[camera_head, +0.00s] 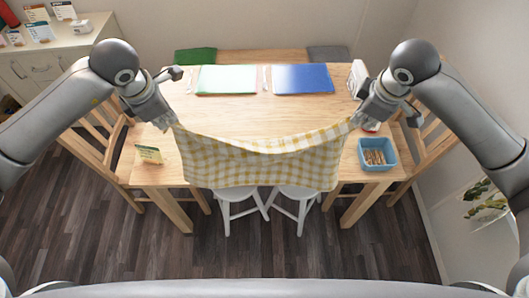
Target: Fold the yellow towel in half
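The yellow and white checked towel (262,165) hangs between my two grippers, its upper edge sagging in the middle. It hangs down across the front edge of the wooden table (235,118). My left gripper (168,120) is at the towel's upper left corner and appears shut on it. My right gripper (356,120) is at the upper right corner and also appears shut on it. The fingertips are small and partly hidden. I cannot tell whether the towel's back part touches the tabletop.
A blue box of brown sticks (376,154) stands at the table's front right, and a small yellow card (149,154) at the front left. A green mat (226,79) and a blue mat (302,79) lie at the back. White stools (297,194) stand below the towel.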

